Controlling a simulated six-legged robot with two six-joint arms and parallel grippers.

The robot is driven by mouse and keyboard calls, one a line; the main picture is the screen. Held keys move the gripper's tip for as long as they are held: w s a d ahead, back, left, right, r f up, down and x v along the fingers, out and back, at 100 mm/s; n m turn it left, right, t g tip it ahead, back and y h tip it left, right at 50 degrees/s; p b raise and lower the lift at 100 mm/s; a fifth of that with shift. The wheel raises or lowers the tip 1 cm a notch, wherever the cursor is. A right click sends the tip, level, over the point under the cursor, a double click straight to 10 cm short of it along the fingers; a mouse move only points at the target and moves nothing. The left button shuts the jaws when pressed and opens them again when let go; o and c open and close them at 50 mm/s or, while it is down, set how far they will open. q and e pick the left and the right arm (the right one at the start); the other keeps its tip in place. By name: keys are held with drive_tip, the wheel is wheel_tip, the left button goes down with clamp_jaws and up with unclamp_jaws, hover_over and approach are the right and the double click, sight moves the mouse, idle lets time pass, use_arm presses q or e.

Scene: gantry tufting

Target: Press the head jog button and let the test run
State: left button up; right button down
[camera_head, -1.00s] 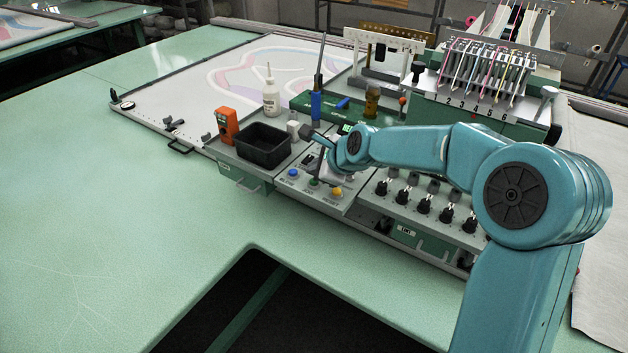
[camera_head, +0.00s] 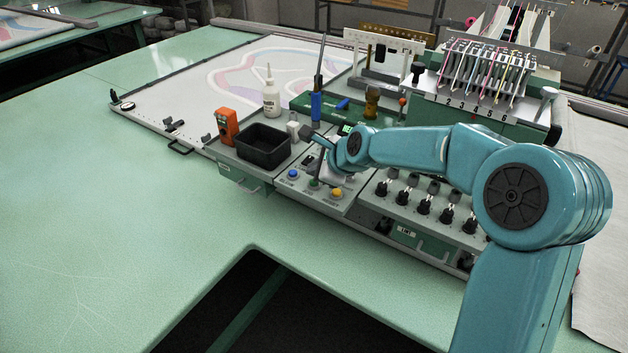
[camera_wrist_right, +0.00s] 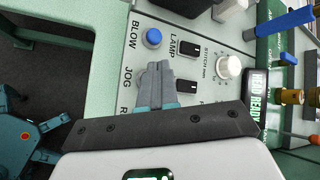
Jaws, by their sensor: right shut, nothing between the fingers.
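My right gripper (camera_wrist_right: 158,75) is shut and empty in the right wrist view, its grey fingertips over the control panel beside the JOG label. The fingers cover the place beside that label, so I cannot tell whether they touch a button. In the head view a green button (camera_head: 314,183) shows between a blue button (camera_head: 293,174) and a yellow one (camera_head: 336,192). The blue button also shows in the wrist view (camera_wrist_right: 152,37) beside the BLOW label. A small display (camera_wrist_right: 258,92) reads READY. My left gripper is not in view.
A black bin (camera_head: 263,147), orange device (camera_head: 227,124) and white bottle (camera_head: 270,92) stand left of the panel. A row of black knobs (camera_head: 424,206) lies to its right. The thread head (camera_head: 485,75) stands behind. The green table (camera_head: 120,200) is clear at left.

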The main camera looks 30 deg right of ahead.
sight(316, 184)
idle(0.6)
drive_tip(key=shift+f, duration=0.45)
drive_tip(key=shift+f+b, duration=0.5)
drive_tip(key=shift+f, duration=0.05)
idle(0.5)
drive_tip(key=shift+r, duration=0.1)
drive_tip(key=shift+r+p, duration=0.9)
drive_tip(key=shift+p, duration=0.2)
wheel_tip(316, 184, up, 5)
drive_tip(key=p, duration=0.5)
